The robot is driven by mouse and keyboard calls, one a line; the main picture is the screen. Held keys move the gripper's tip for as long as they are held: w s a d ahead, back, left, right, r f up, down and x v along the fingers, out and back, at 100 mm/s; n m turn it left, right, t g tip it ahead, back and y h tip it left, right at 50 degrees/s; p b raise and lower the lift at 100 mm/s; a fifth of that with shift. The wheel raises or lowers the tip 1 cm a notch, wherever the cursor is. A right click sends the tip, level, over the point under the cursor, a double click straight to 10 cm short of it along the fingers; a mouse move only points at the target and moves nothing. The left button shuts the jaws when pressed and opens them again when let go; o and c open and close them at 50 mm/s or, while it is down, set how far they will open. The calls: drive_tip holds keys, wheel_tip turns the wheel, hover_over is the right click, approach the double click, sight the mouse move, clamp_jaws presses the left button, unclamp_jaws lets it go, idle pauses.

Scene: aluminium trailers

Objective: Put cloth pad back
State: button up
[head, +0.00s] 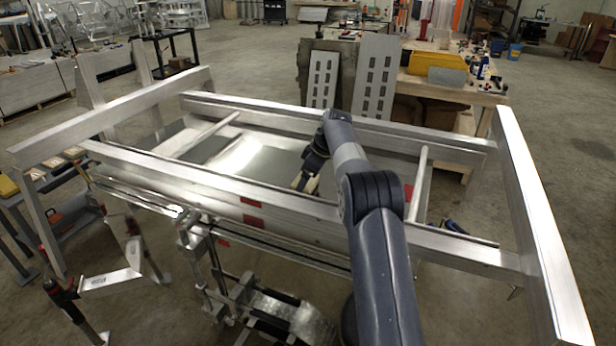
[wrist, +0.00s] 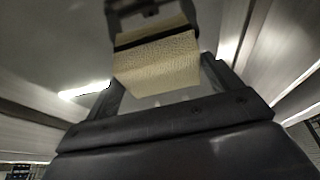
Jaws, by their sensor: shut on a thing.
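My gripper (head: 306,180) reaches down inside the aluminium trailer frame (head: 290,205), over its bare metal floor. It is shut on the cloth pad (wrist: 157,66), a pale yellow, rough-textured block with a dark band across it and a grey part above. The pad sits between the two dark fingers in the wrist view. In the head view only a small pale part shows beside the fingers, and my arm hides part of the area. I cannot tell whether the pad touches the metal.
Long rails and a cross tube (head: 207,134) surround my gripper. A workbench (head: 455,92) with a yellow bin (head: 438,67) stands behind the frame, beside slotted panels (head: 375,75). A low cart (head: 75,215) with tools stands at the left.

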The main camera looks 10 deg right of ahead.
drive_tip(key=shift+f, duration=0.15)
drive_tip(key=o, duration=0.7)
drive_tip(key=shift+f, duration=0.1)
drive_tip(key=shift+b, duration=0.5)
drive_tip(key=v, duration=0.7)
drive_tip(key=b+v, duration=0.1)
drive_tip(key=v, duration=0.2)
drive_tip(key=shift+s+d+r, duration=0.2)
drive_tip(key=shift+s+r, duration=0.1)
drive_tip(key=shift+s, duration=0.1)
